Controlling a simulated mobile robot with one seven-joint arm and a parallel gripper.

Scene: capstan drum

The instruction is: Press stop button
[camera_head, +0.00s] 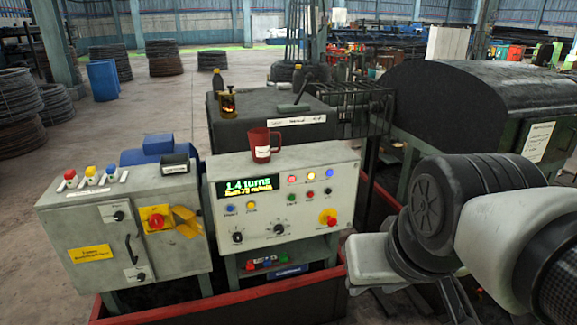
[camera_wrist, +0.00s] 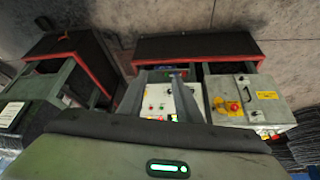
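The control panel (camera_head: 275,190) stands in the middle of the head view. It has a lit display (camera_head: 249,186) reading about "1.4 turns", several small coloured buttons and knobs, and a red mushroom button on yellow (camera_head: 328,217) at its lower right. I cannot read which button is labelled stop. The panel also shows in the wrist view (camera_wrist: 158,101), between my two dark fingers. My gripper (camera_wrist: 158,78) appears open and empty, apart from the panel. Its fingers are not clear in the head view, where my arm fills the right side.
A large dark machine (camera_head: 480,110) stands behind right. A red-rimmed frame (camera_head: 230,296) surrounds the panel's base.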

